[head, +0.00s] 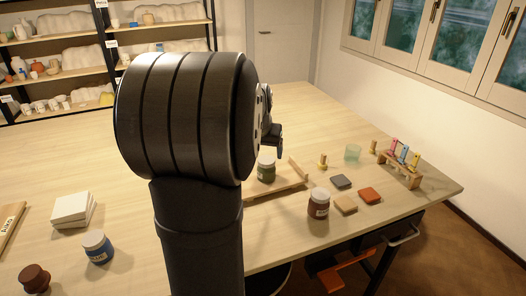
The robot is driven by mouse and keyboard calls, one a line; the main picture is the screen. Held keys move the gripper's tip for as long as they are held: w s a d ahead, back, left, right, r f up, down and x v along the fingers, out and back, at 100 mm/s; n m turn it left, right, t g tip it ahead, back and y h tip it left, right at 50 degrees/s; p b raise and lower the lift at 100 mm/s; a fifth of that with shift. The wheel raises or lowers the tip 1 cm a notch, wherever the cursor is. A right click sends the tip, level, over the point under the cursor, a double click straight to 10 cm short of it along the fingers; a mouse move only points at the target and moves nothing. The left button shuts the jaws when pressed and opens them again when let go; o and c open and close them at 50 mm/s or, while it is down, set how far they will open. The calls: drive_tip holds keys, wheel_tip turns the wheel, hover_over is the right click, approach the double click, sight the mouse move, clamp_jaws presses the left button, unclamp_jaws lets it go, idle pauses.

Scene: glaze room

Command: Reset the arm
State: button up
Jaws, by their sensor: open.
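My arm stands large in the middle of the head view and hides part of the table behind it. My gripper (274,136) shows only in part at the right side of the arm, dark, above the table near a jar with green contents (266,170). I see nothing held in it, though most of it is hidden behind the arm. The green jar is by a wooden tray (280,189), partly hidden by my arm.
Right of the arm are a brown jar (318,204), grey (341,181), tan (346,204) and orange (370,196) tiles, a greenish glass (353,153) and a wooden rack (400,173). Left are white tiles (74,209), a blue jar (97,247) and a brown piece (34,278).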

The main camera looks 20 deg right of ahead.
sight(266, 161)
drive_tip(key=shift+f, duration=0.1)
drive_tip(key=x, duration=1.2)
drive_tip(key=shift+f, duration=0.2)
wheel_tip(266, 161, up, 2)
drive_tip(key=shift+r, duration=0.65)
